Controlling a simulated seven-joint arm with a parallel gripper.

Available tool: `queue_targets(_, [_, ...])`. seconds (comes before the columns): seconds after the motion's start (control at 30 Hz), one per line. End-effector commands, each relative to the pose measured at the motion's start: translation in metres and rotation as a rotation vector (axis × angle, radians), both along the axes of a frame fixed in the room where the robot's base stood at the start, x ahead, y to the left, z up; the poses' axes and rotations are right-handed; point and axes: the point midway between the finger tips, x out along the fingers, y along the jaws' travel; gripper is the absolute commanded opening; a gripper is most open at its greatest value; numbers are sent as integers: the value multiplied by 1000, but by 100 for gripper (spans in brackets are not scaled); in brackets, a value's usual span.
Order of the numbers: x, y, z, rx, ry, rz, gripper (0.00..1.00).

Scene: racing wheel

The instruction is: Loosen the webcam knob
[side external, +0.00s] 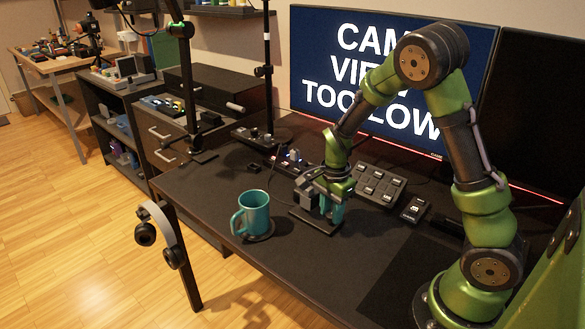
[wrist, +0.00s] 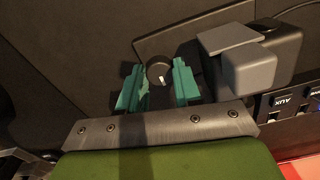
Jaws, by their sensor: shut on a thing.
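A grey boxy body (wrist: 248,66), which looks like the webcam, sits just right of the fingers in the wrist view. In the side view this grey body (side external: 306,187) stands beside the fingers, above a dark flat base plate (side external: 313,223).
A teal mug (side external: 256,212) stands on a coaster on the dark desk (side external: 200,186), left of my gripper. A button pad (side external: 376,186) and a small labelled box (side external: 415,209) lie to the right. A monitor (side external: 320,60) reads "CAM VIEW TOO LOW". Headphones (side external: 147,234) hang at the desk's edge.

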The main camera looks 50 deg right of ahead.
Motion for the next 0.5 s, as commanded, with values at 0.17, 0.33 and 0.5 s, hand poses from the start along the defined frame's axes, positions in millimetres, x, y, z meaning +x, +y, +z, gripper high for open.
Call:
queue_targets(0.17, [0, -1, 1, 0, -1, 58, 3])
queue_targets(0.33, [0, -1, 1, 1, -2, 170, 3])
queue_targets(0.5, [0, -1, 1, 0, -2, 322, 3])
